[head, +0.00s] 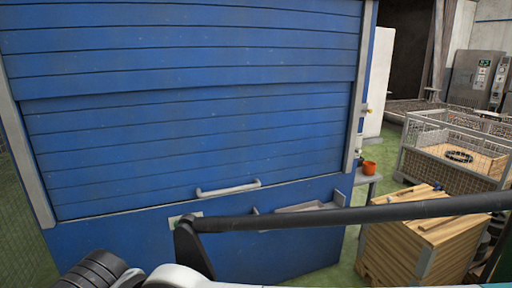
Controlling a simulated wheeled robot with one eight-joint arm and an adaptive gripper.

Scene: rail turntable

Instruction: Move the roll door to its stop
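The roll door (190,135) is a wide blue slatted shutter on a blue cabinet, between grey side rails (355,100). Its lower edge meets a plain blue panel (290,255) below, and I see no open gap there. A seam runs across the slats at about mid height. A light grey bar handle (228,188) sits low on the door, right of its middle. Nothing touches the handle. I cannot make out my gripper in the head view. Rounded black and white parts at the bottom edge look like my arm.
A long dark bar (350,216) crosses in front of the lower panel. A small tray (305,207) juts from the panel. A wooden crate (425,235), a wire-mesh cage (450,165) and an orange pot (369,168) stand to the right. Green floor shows at the left.

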